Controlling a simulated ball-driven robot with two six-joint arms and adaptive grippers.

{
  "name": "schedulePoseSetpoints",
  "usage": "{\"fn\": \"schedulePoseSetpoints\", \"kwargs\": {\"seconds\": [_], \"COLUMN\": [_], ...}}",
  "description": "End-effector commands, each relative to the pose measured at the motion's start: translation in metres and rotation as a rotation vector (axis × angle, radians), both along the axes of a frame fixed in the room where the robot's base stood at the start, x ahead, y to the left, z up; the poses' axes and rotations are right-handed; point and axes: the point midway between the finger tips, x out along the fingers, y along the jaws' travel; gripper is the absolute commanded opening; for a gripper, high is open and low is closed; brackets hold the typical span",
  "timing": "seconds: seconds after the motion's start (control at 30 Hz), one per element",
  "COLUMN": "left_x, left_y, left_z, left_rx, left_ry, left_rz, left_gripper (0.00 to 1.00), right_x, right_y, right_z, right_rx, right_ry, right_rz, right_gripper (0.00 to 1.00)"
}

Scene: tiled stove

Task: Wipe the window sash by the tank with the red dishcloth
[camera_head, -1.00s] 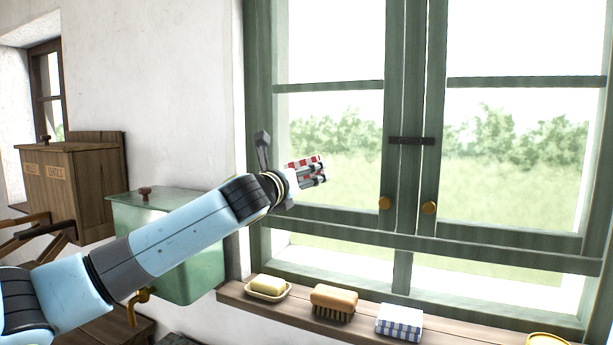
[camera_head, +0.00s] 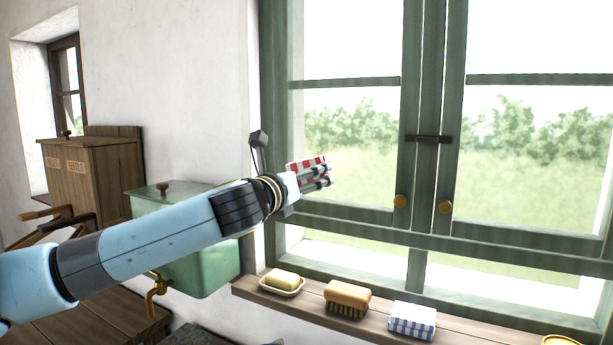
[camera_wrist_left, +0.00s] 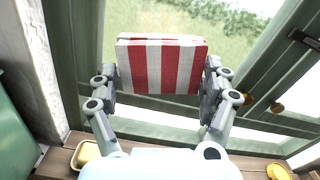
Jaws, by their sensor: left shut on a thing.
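My left gripper (camera_head: 318,177) is shut on the red-and-white striped dishcloth (camera_head: 306,163). In the left wrist view the folded cloth (camera_wrist_left: 162,66) sits squarely between the two fingers, in front of the window. The green window sash (camera_head: 350,83) by the tank is behind the cloth; I cannot tell whether the cloth touches it. The green tank (camera_head: 212,268) with a brass tap (camera_head: 157,285) stands left of the window, partly hidden by my left arm. My right gripper is not in view.
On the wooden sill (camera_head: 255,292) lie a soap on a dish (camera_head: 283,281), a brush (camera_head: 347,298) and a blue checked cloth (camera_head: 412,318). Brass knobs (camera_head: 400,201) and a dark latch (camera_head: 428,139) sit on the middle sashes. A wooden box (camera_head: 92,175) stands at the left.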

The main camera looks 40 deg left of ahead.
Motion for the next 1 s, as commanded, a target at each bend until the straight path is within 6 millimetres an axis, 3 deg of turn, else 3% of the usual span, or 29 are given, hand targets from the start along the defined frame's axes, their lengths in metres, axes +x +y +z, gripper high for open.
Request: {"fn": "schedulePoseSetpoints", "kwargs": {"seconds": [0.23, 0.57, 1.0], "left_x": [-0.003, -0.027, -0.028], "left_y": [-0.001, -0.009, -0.009], "left_z": [0.000, 0.000, 0.000], "left_rx": [0.001, 0.001, 0.000], "left_ry": [0.001, 0.001, 0.000], "left_rz": [0.000, -0.001, 0.000], "left_gripper": [0.56, 0.56, 0.56], "right_x": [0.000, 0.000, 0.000], "right_y": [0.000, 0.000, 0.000], "right_z": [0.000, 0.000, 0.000], "right_rx": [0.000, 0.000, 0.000], "right_ry": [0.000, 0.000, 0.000], "right_rz": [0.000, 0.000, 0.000], "right_gripper": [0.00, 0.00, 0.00]}}
